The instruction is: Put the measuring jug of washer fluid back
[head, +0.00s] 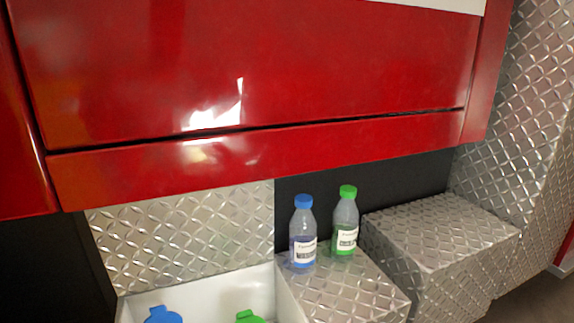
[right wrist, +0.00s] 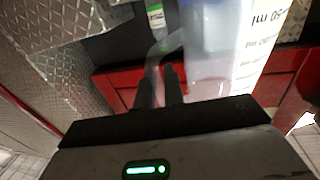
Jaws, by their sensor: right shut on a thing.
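The measuring jug (right wrist: 218,62) shows large and close in the right wrist view, clear to pale bluish, with dark volume marks that appear upside down there. Its clear handle (right wrist: 164,46) is on its left side. My right gripper (right wrist: 160,88) is shut on the handle, its two dark fingers close together. The jug's top and bottom are not both in view, and the fluid level is hard to tell. Neither the jug nor either gripper shows in the head view.
A blue-capped bottle (head: 303,233) and a green-capped bottle (head: 345,222) stand on a diamond-plate box (head: 345,291). A white bin (head: 250,285) beside it holds blue and green lidded things. A red panel (head: 240,80) overhangs behind. Another metal box (head: 440,230) stands right.

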